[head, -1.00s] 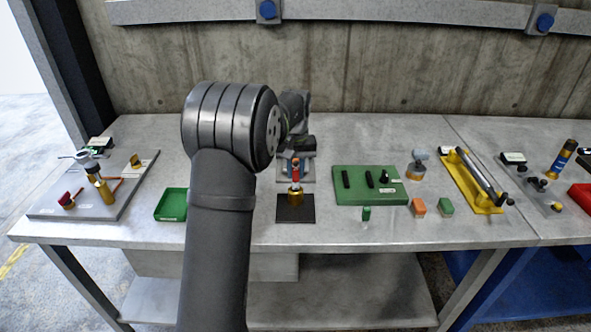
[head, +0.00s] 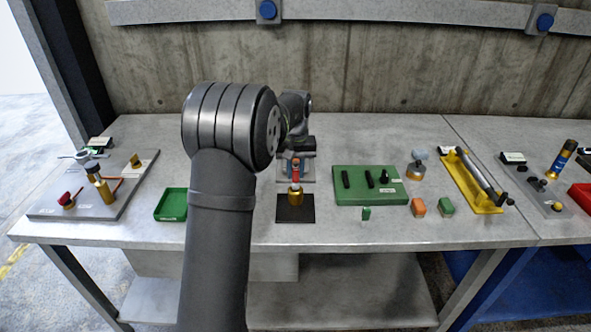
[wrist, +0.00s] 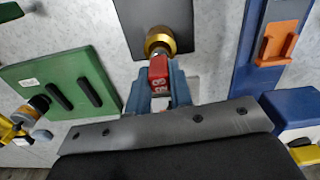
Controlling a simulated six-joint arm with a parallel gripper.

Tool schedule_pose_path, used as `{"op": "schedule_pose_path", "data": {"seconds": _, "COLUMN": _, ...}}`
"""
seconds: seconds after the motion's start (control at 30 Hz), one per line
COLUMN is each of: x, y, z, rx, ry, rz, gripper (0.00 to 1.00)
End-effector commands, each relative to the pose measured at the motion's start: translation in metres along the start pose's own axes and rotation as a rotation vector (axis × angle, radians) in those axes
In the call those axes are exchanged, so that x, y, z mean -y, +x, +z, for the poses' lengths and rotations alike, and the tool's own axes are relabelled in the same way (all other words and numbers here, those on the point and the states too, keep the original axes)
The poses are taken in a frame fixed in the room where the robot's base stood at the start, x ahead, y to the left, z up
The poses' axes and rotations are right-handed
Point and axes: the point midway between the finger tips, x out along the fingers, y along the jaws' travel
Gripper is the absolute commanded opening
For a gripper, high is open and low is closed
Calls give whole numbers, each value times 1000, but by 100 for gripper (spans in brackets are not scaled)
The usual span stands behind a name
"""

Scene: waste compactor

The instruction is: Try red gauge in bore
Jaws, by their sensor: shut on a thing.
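The red gauge (wrist: 158,70) has white markings and sits between the blue fingers of my gripper (wrist: 159,84), which is shut on it. In the head view my gripper (head: 295,164) is partly hidden by my arm, and the red gauge (head: 296,173) points down from it. The brass bush with the bore (wrist: 160,40) stands on a dark mat (wrist: 130,15). The bush (head: 295,198) also shows in the head view, directly below the gauge. The gauge's end is at the bush's mouth; I cannot tell whether it is inside the bore.
A green board with black pieces (head: 345,195) lies right of the mat, with small green and orange blocks (head: 418,207) in front. A green tray (head: 170,205) and a grey board (head: 85,200) are at left. A yellow rack (head: 470,180) is at right.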

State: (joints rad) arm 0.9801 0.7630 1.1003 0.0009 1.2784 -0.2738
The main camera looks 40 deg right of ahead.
Motion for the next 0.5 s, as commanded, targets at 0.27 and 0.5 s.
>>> {"op": "schedule_pose_path", "data": {"seconds": 0.27, "x": 0, "y": 4, "z": 0, "rx": 0, "ry": 0, "rz": 0, "gripper": 1}}
{"op": "schedule_pose_path", "data": {"seconds": 0.5, "x": 0, "y": 6, "z": 0, "rx": 0, "ry": 0, "rz": 0, "gripper": 1}}
